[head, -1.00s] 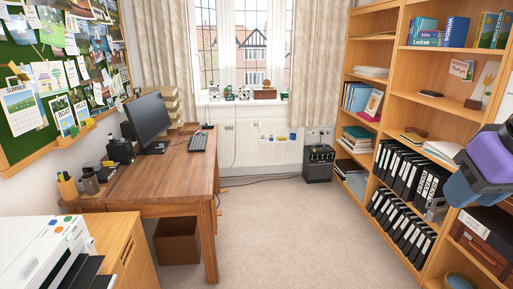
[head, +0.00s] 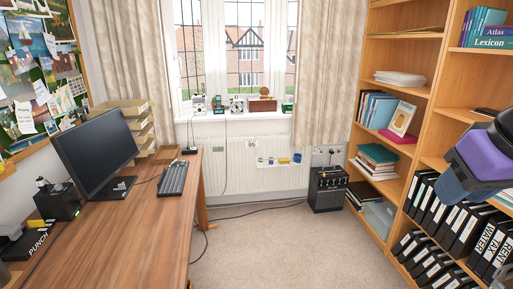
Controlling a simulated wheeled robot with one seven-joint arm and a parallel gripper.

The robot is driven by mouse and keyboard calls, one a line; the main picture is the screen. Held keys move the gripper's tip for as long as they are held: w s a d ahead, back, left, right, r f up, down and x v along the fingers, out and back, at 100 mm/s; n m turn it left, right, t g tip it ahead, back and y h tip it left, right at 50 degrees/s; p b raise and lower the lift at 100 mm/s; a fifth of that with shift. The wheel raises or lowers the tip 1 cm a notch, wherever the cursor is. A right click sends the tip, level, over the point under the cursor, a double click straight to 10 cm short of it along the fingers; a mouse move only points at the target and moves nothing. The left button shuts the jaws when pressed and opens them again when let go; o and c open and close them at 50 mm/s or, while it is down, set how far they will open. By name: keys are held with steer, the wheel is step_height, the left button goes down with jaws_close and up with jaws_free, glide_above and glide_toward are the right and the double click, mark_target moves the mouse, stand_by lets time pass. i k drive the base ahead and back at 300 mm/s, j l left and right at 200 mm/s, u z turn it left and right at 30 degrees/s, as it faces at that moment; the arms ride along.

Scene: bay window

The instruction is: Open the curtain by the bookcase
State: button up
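The curtain by the bookcase (head: 324,75) is cream and patterned. It hangs in folds at the right side of the window, covering part of the window's right edge. The bookcase (head: 398,100) is tall and wooden and stands to the right of this curtain. A matching curtain (head: 133,45) hangs at the window's left side. The window (head: 235,50) shows brick houses outside. Part of my arm, purple and dark, shows at the right edge in front of the bookcase. My gripper's fingertips cannot be made out, and nothing of mine touches the curtain.
A wooden desk (head: 135,225) with a monitor (head: 95,155) and keyboard (head: 173,178) fills the left. A black amplifier (head: 328,189) stands on the floor below the curtain, with cables across the carpet (head: 270,245). Small items line the windowsill (head: 230,115).

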mark_target(306, 107)
steer(key=i, duration=1.85)
steer(key=i+j+z, duration=0.1)
steer(key=i+z, duration=0.15)
steer(key=i, duration=0.3)
steer(key=i+j+z, duration=0.2)
steer(key=i, duration=0.35)
steer(key=i+j+z, duration=0.25)
steer(key=i, duration=0.3)
steer(key=i+j+z, duration=0.25)
steer(key=i, duration=0.25)
steer(key=j, duration=0.1)
